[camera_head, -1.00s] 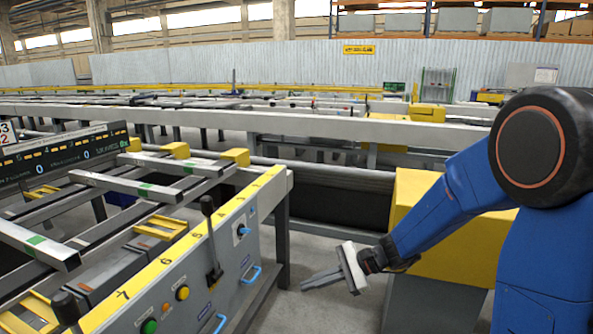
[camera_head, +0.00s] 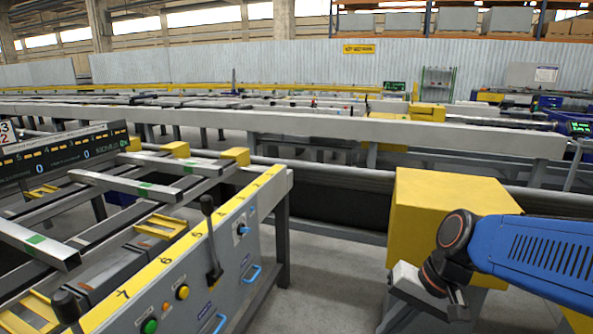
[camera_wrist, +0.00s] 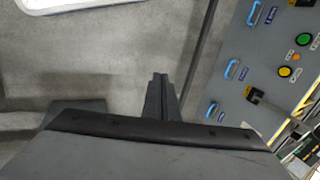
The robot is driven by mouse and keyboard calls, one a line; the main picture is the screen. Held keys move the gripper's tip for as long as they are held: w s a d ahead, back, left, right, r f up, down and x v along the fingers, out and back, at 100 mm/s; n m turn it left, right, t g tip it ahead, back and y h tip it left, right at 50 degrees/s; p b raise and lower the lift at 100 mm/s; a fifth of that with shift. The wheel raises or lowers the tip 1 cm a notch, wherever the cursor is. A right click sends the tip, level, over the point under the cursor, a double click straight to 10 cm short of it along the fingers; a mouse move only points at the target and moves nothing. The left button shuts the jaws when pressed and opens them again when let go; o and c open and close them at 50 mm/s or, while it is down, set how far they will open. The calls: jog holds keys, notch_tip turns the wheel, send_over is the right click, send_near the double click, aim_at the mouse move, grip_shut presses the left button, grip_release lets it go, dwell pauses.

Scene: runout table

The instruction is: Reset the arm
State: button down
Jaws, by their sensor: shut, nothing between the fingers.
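My blue arm reaches in from the right in the head view. My gripper (camera_head: 388,322) hangs low in front of the yellow box (camera_head: 450,200), pointing down and to the left. In the wrist view my gripper (camera_wrist: 159,80) has its fingers together, with nothing between them and grey floor beyond. The gripper is apart from the control panel (camera_head: 225,255) of the runout table, which is to its left in the head view.
The panel carries a black lever (camera_head: 211,240), a green button (camera_head: 149,326), a yellow button (camera_head: 182,292) and blue handles (camera_head: 250,277). Grey floor (camera_head: 330,275) lies open between panel and gripper. A long rail (camera_head: 400,131) crosses behind.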

jog(key=s+d+r+n+t+h, duration=0.2)
jog(key=s+d, duration=0.4)
jog(key=d, duration=0.4)
jog(key=n+t+h, duration=0.1)
jog(key=h, duration=0.1)
jog(key=shift+s+r+h, duration=0.2)
jog(key=shift+r+h, duration=0.1)
jog(key=shift+r, duration=0.05)
dwell(1.1)
